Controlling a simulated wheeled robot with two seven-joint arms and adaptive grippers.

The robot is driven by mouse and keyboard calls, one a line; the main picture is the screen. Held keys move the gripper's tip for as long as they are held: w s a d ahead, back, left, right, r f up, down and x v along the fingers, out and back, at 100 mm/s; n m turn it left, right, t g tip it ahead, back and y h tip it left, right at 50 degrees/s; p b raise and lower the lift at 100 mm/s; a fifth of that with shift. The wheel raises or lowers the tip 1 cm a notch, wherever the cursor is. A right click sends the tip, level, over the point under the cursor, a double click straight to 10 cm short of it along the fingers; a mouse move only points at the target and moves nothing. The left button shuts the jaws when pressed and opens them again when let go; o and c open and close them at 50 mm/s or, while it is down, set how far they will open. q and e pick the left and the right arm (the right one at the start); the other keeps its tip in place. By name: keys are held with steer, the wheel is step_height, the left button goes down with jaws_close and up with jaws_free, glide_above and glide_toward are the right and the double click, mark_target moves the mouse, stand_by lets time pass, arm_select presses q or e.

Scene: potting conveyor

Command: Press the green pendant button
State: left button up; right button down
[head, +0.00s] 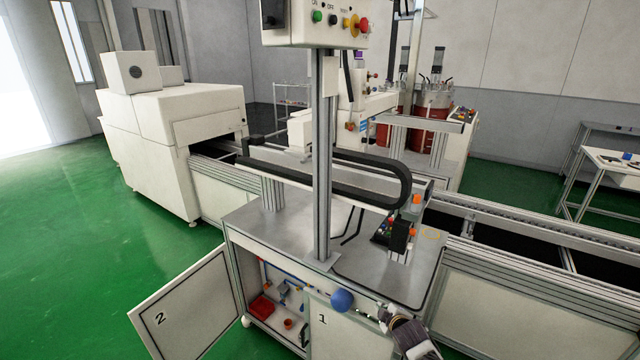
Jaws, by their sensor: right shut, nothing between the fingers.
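The pendant box (291,35) is pale and hangs at the top of a grey post, cut off by the top edge of the head view. The green button (317,16) is on its face, under a label that reads ON. A black button sits just right of it. My right gripper (384,318) is low in the head view, near the cabinet front, well below and to the right of the pendant. Its fingers are shut and empty, apart from the button. My left gripper is not in view.
The upright post (323,150) stands on the grey machine bench (285,235). Cabinet door 2 (185,308) stands open at left. A black cable chain (345,190) crosses behind the post.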

mark_target(318, 16)
steer(key=w+a+r+n+t+y, duration=0.1)
steer(key=w+r+n+t, duration=0.25)
steer(key=r, duration=1.05)
steer(key=w+a+r+n+t+y, duration=0.15)
steer(key=w+r+n, duration=0.35)
steer(key=r, duration=1)
steer(key=w+a+r+n+t+y, duration=0.1)
steer(key=w+a+r+n+t, duration=0.2)
steer(key=r, duration=1.1)
steer(key=s+a+r+n+y, duration=0.1)
steer(key=s+r+n+y, duration=0.3)
steer(key=r, duration=0.9)
steer(key=s+a+r+n+t+y, duration=0.1)
steer(key=s+r+n+y, duration=0.3)
steer(key=r+n, duration=0.7)
steer(key=s+a+r+n+t+y+b, duration=0.1)
steer(key=s+a+r+n+y, duration=0.2)
steer(key=s+r+n, duration=0.4)
step_height(318, 16, up, 9)
steer(key=shift+a+n+y, duration=0.15)
steer(key=shift+n+y, duration=0.5)
steer(key=shift+n, duration=0.1)
steer(key=shift+w+a, duration=0.15)
steer(key=w+a, duration=0.4)
steer(key=a, duration=0.3)
steer(key=shift+w, duration=0.35)
